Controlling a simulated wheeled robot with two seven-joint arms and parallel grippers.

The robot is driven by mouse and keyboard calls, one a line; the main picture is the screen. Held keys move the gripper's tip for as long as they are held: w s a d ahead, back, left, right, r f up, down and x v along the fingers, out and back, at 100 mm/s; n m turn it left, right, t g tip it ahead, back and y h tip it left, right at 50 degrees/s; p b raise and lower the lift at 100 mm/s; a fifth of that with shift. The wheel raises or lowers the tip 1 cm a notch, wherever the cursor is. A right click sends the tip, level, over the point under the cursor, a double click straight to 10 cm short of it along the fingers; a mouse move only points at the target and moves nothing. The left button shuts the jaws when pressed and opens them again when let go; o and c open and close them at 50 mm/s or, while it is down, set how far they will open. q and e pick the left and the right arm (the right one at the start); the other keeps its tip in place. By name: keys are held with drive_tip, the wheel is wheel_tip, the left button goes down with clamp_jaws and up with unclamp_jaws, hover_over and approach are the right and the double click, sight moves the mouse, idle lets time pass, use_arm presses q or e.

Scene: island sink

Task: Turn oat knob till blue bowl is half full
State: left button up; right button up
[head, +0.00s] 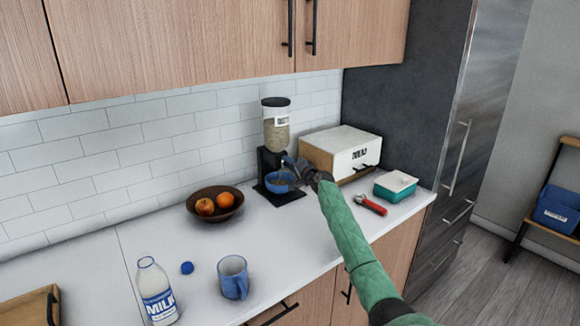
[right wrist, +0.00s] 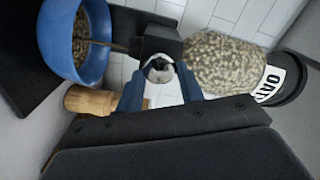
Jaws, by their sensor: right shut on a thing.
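The oat dispenser (head: 277,133), a clear jar of oats with a black lid on a black stand, stands against the tiled wall. The blue bowl (head: 280,182) sits on its base under the spout. In the right wrist view the bowl (right wrist: 92,72) holds oats, and a thin brown stream of oats (right wrist: 100,42) runs into it. The exact fill level is hard to tell. My right gripper (head: 312,174) is beside the dispenser. Its blue fingers (right wrist: 158,76) are shut on the oat knob (right wrist: 159,69), mostly hidden in the head view. My left gripper is out of view.
A white-fronted wooden box (head: 340,152) and a teal container (head: 395,187) stand right of the dispenser, near a red-handled tool (head: 371,205). A fruit bowl (head: 228,212), blue mug (head: 233,278), blue cap (head: 187,268) and milk bottle (head: 156,293) are on the left.

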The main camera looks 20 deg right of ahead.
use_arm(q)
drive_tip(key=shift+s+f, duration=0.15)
use_arm(e)
drive_tip(key=shift+r+m, duration=0.1)
drive_tip(key=shift+m, duration=0.7)
drive_tip(key=shift+d, duration=0.1)
drive_tip(key=o, duration=1)
use_arm(q)
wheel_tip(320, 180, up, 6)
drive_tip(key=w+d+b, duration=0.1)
drive_tip(key=b, duration=0.1)
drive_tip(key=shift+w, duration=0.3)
use_arm(e)
drive_tip(key=v, duration=0.7)
drive_tip(key=shift+s+d, duration=0.15)
drive_tip(key=shift+s, duration=0.2)
